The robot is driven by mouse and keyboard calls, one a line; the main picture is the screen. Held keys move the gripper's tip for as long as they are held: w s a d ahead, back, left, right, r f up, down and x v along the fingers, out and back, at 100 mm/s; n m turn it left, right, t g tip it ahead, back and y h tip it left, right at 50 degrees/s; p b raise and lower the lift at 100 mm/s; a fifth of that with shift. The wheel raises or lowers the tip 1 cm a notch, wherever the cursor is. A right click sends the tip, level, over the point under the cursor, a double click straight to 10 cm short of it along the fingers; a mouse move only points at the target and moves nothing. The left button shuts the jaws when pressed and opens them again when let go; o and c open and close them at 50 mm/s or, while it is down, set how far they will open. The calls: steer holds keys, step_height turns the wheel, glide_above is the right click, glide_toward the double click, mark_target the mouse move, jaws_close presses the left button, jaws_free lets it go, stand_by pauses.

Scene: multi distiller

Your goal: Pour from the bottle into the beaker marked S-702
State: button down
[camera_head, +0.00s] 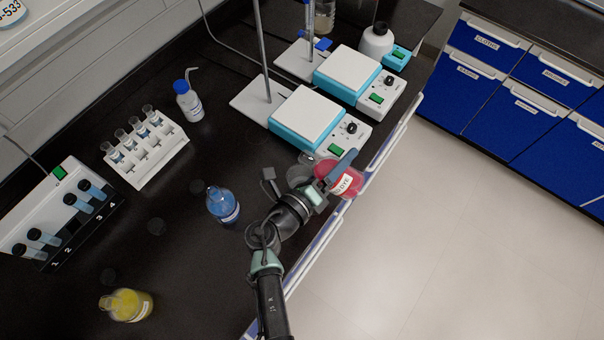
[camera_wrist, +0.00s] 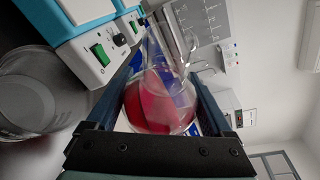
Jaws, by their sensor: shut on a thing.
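My gripper (camera_head: 335,182) is shut on a round bottle of red liquid (camera_head: 347,183) with a white label reading "DYE", near the bench's front edge. In the wrist view the bottle (camera_wrist: 160,103) sits between the two fingers, its clear narrow neck pointing away from the camera; its exact tilt is hard to tell. A clear, empty-looking glass beaker (camera_head: 298,176) stands on the bench just left of the bottle, partly hidden by my gripper. It also shows as a grey glass vessel at the left of the wrist view (camera_wrist: 35,95). I cannot read S-702 on it.
Two hotplate stirrers (camera_head: 306,115) (camera_head: 348,70) stand behind the beaker. A blue bottle (camera_head: 222,205) stands left of my arm, and a yellow one (camera_head: 128,305) at lower left. A white vial rack (camera_head: 147,150) and a wash bottle (camera_head: 188,103) are further back.

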steer(key=shift+r, duration=0.3)
stand_by(0.7)
steer(key=shift+d+f+n+t+h+b, duration=0.2)
steer(key=shift+n+t+h+b, duration=0.15)
steer(key=shift+n+b, duration=0.75)
stand_by(1.5)
steer(key=shift+d+f+n+t+h, duration=0.1)
steer(key=shift+f+n+t+h, duration=0.1)
steer(key=shift+n, duration=0.35)
steer(key=shift+d+f+n+t+h, duration=0.1)
steer(key=shift+n+h, duration=0.05)
steer(key=shift+n, duration=0.4)
stand_by(3.3)
